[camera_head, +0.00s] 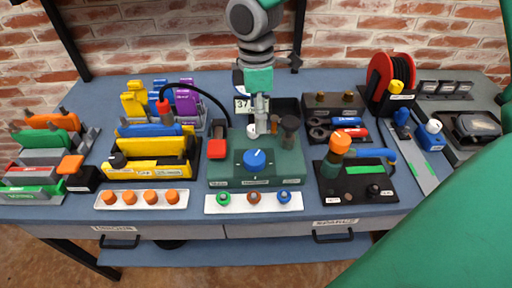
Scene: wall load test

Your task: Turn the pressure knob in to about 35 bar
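A blue knob (255,158) with a pale pointer mark sits on top of a green box (223,171) at the middle of the bench; I take it for the pressure knob. A small white display (242,104) behind the box seems to read 37. My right gripper (260,128) points down over the back of the box, behind the blue knob and apart from it in the picture. Its fingers look close together, but whether they are shut, or touch the small pale part there, is too small to tell. My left gripper is not in view.
A black-topped post (289,126) stands right of the gripper, and a red block (217,149) with a black cable is at its left. A white strip with buttons (236,204) lies in front. An orange-topped lever (339,145) stands right. My green arm link covers the lower right.

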